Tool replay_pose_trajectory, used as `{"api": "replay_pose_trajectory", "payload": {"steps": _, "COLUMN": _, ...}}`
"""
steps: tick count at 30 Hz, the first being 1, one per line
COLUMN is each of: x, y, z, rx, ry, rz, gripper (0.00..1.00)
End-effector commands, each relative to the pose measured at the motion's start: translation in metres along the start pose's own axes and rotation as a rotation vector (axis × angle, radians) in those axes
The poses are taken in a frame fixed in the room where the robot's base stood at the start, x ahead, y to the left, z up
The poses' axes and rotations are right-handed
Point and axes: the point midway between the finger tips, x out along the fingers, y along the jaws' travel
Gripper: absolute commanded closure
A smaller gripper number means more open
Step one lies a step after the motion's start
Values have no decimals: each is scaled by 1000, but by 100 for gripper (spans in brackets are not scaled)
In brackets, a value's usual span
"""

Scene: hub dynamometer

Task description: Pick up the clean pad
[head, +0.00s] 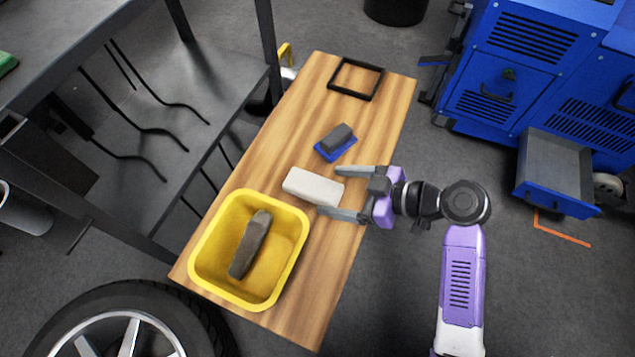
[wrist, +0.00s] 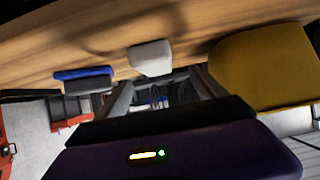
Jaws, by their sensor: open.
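A white block-shaped pad (head: 313,187), which looks like the clean pad, lies on the wooden bench top, right of the yellow bin's upper rim. My gripper (head: 330,190) is open, its two fingers pointing left with the right end of the white pad at their tips. The pad does not look gripped. In the wrist view the white pad (wrist: 150,58) appears ahead, beyond the gap between the fingers (wrist: 160,90). A dark grey pad (head: 248,244) lies inside the yellow bin (head: 205,222).
A grey block on a blue base (head: 336,143) sits just beyond the upper finger. A black square frame (head: 356,79) lies at the bench's far end. The wooden bench (head: 280,125) is narrow, with bare wood between these things. A blue cabinet with an open drawer (head: 553,175) stands right.

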Motion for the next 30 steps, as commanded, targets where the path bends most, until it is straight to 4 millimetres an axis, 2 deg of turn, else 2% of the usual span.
{"api": "replay_pose_trajectory", "payload": {"steps": 3, "x": 15, "y": 0, "z": 2, "rx": -1, "ry": -1, "rz": -1, "gripper": 20}}
{"api": "replay_pose_trajectory", "payload": {"steps": 8, "x": 26, "y": 2, "z": 2, "rx": 1, "ry": 0, "rz": 2, "gripper": 20}}
{"api": "replay_pose_trajectory", "payload": {"steps": 18, "x": 69, "y": 7, "z": 4, "rx": 1, "ry": -1, "rz": 2, "gripper": 20}}
{"api": "replay_pose_trajectory", "payload": {"steps": 25, "x": 70, "y": 7, "z": 1, "rx": 3, "ry": -1, "rz": 3, "gripper": 20}}
{"api": "replay_pose_trajectory", "payload": {"steps": 26, "x": 70, "y": 7, "z": 1, "rx": 3, "ry": 0, "rz": 3, "gripper": 24}}
{"api": "replay_pose_trajectory", "payload": {"steps": 30, "x": 70, "y": 7, "z": 2, "rx": 3, "ry": -1, "rz": 3, "gripper": 51}}
